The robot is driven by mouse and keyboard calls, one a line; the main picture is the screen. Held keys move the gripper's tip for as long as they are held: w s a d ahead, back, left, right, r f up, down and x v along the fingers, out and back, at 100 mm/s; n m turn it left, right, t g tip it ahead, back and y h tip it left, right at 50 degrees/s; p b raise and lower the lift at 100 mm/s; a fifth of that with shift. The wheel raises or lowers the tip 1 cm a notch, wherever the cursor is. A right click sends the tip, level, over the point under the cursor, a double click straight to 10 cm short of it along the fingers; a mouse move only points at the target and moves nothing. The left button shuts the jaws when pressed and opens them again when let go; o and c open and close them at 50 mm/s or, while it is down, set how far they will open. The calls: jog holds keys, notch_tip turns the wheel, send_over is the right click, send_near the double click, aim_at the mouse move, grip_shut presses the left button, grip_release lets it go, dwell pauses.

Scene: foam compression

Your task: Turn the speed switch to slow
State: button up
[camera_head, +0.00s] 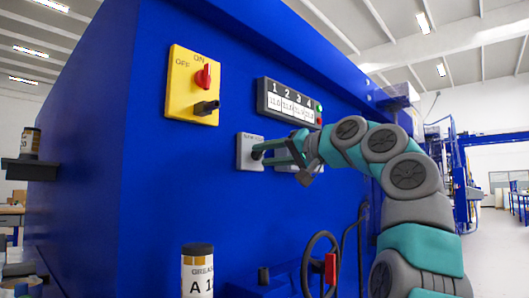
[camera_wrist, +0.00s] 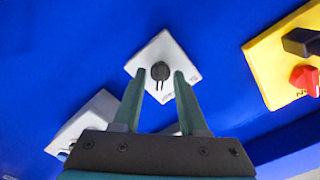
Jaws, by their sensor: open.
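The speed switch is a small dark knob (camera_wrist: 160,71) on a white square plate (camera_wrist: 182,84), which also shows in the head view (camera_head: 247,160) on the blue machine wall. Printed lettering on the plate is too small to read. My gripper (camera_wrist: 164,76) is open. Its two green fingers stand to either side of the knob in the wrist view, with gaps visible on both sides. In the head view my gripper (camera_head: 275,151) reaches the plate from the right and hides part of it. Whether the fingers touch the plate cannot be told.
A yellow panel (camera_head: 193,86) with a red ON/OFF knob (camera_head: 203,76) and a black knob is at upper left. A display (camera_head: 289,103) numbered along its top sits above my gripper. Another white plate (camera_wrist: 87,122) is close by. A grease can (camera_head: 198,271) and handwheel (camera_head: 320,265) are below.

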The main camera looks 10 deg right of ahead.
jog(key=shift+w+a, duration=0.25)
jog(key=shift+w, duration=0.05)
grip_shut()
